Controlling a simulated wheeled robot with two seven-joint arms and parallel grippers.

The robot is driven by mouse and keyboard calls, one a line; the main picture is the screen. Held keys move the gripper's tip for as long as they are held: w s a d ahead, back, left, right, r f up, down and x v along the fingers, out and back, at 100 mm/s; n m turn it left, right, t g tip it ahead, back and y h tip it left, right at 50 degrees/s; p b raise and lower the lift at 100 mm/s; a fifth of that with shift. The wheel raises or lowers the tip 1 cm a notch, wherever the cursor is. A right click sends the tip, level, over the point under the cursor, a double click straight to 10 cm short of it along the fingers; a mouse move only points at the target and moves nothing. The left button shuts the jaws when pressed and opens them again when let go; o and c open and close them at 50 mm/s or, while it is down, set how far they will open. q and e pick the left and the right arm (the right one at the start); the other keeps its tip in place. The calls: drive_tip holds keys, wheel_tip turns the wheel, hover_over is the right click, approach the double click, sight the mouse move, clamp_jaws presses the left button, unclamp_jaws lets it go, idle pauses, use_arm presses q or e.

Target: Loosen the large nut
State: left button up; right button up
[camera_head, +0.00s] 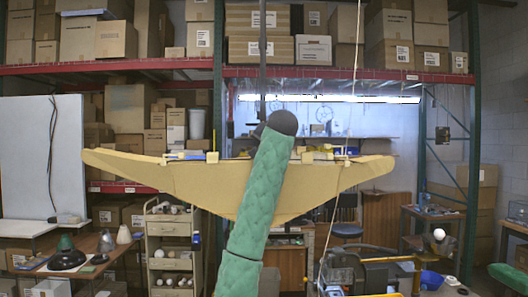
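I cannot make out the large nut in the head view. A green quilted, tube-shaped piece (260,190) with a dark rounded end rises from the bottom edge through the middle of the picture. It hides part of what is behind it, and I cannot tell if it is part of my arm. I see no gripper fingers. At the lower left, a wooden table (38,266) holds what look like lamp parts: a dark dome (67,260), a green cone (66,243) and a pale cone (124,235).
A wide tan wing-shaped piece (200,180) spans the middle behind the green piece. A cream drawer cart (170,263) stands left of centre. At the lower right are a blue bowl (431,280) and a white ball (438,234). Shelves of cardboard boxes (117,39) fill the back.

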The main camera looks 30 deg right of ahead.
use_arm(q)
drive_tip(key=shift+w, duration=0.3)
use_arm(e)
drive_tip(key=o, duration=1)
drive_tip(key=shift+s, duration=0.1)
use_arm(q)
drive_tip(key=w+d+r+b, duration=0.3)
drive_tip(key=w+r+b, duration=0.1)
drive_tip(key=w+r, duration=0.1)
drive_tip(key=shift+w, duration=0.15)
use_arm(e)
drive_tip(key=shift+v, duration=3.95)
use_arm(q)
drive_tip(key=shift+a, duration=0.1)
